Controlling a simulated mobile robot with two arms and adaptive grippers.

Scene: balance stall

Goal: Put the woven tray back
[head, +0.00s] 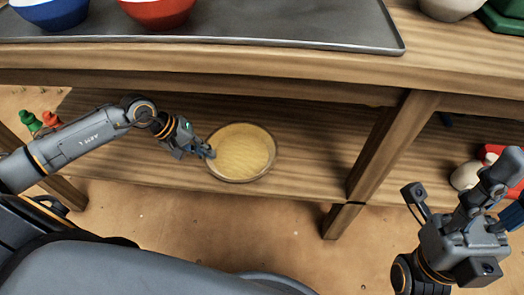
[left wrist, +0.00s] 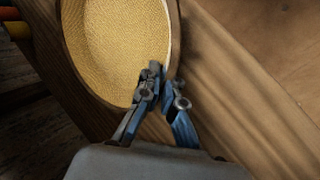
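The woven tray (head: 243,152) is round, with a yellow woven bottom and a brown rim. It is at the lower shelf board, under the tabletop. My left gripper (head: 208,153) is at its left rim. In the left wrist view the tray (left wrist: 115,45) fills the upper left. There the left gripper's fingers (left wrist: 160,85) are close together on either side of the rim, one inside and one outside, and look shut on it. Whether the tray rests on the board is hard to tell. My right gripper (head: 508,195) is at the lower right, partly cut off, with no tray near it.
A wooden leg (head: 385,150) stands right of the tray. Green and red pieces (head: 30,121) are at the far left. The board between tray and leg is clear.

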